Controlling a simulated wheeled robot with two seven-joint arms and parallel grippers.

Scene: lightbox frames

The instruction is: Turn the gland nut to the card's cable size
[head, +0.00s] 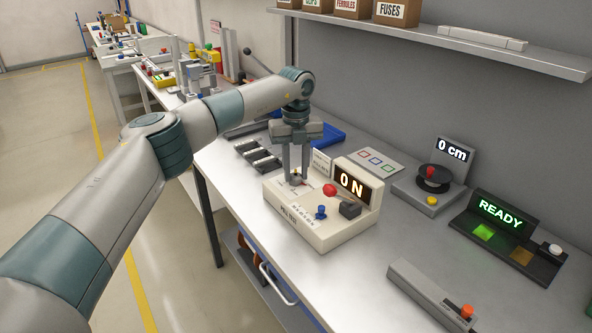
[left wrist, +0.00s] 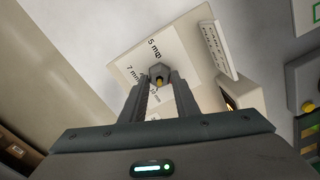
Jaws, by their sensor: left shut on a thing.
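My left gripper (head: 296,180) points down at the left part of a cream test box (head: 335,238) and is shut on the gland nut. The nut (left wrist: 158,72) shows in the left wrist view as a grey piece with a yellow centre, between the fingertips (left wrist: 159,80). Around it a white dial face (left wrist: 177,47) carries "5 mm", "7 mm" and a third mark partly hidden by a finger. In the head view the fingers mostly hide the nut. My right gripper is not in view.
The box has a display (head: 352,187) reading "0 N", a red knob (head: 329,190), a blue knob (head: 321,212) and a dark clamp (head: 349,209). To the right are a "0 cm" unit (head: 453,150) and a "READY" panel (head: 502,213). A blue tray (head: 330,136) lies behind.

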